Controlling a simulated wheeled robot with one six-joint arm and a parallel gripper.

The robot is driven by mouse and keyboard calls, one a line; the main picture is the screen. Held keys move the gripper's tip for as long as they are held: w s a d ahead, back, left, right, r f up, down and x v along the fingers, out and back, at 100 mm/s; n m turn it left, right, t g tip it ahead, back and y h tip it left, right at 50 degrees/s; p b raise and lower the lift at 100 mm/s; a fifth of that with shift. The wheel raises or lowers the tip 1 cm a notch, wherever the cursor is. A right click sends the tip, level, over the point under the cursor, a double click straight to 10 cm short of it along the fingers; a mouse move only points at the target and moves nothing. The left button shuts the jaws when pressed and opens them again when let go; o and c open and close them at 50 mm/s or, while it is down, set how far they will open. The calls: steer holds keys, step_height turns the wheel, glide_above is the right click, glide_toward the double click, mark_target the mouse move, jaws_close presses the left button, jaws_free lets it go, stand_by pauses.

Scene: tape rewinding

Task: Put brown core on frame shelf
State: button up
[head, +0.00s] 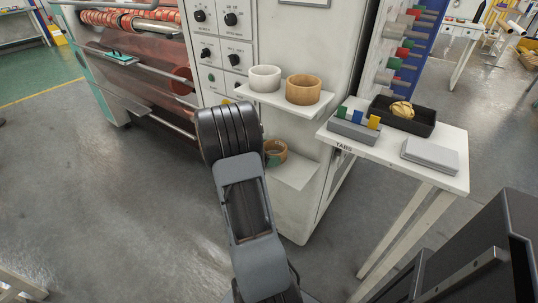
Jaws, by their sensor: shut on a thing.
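My dark arm rises from the bottom middle, and its bulky black ribbed joint stands in front of the machine. My gripper's fingers are hidden behind it, so what they hold does not show. A light brown core (303,90) stands upright on the right part of the white upper shelf (282,101) on the machine frame. A white core (265,78) stands just left of it. A darker brown ring with some green (276,153) shows right of my arm, above the lower white shelf (292,172). Whether it rests there or is held, I cannot tell.
A white side table (350,147) at right holds a black tray (422,124) with a tan roll, a grey rack of coloured tabs (352,131) and a grey box (430,156). Red film rollers (150,65) are at left. The floor at left is clear.

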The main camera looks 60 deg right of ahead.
steer(key=shift+f, duration=0.4)
steer(key=o, duration=0.6)
steer(key=shift+o, duration=0.2)
steer(key=shift+r, duration=0.1)
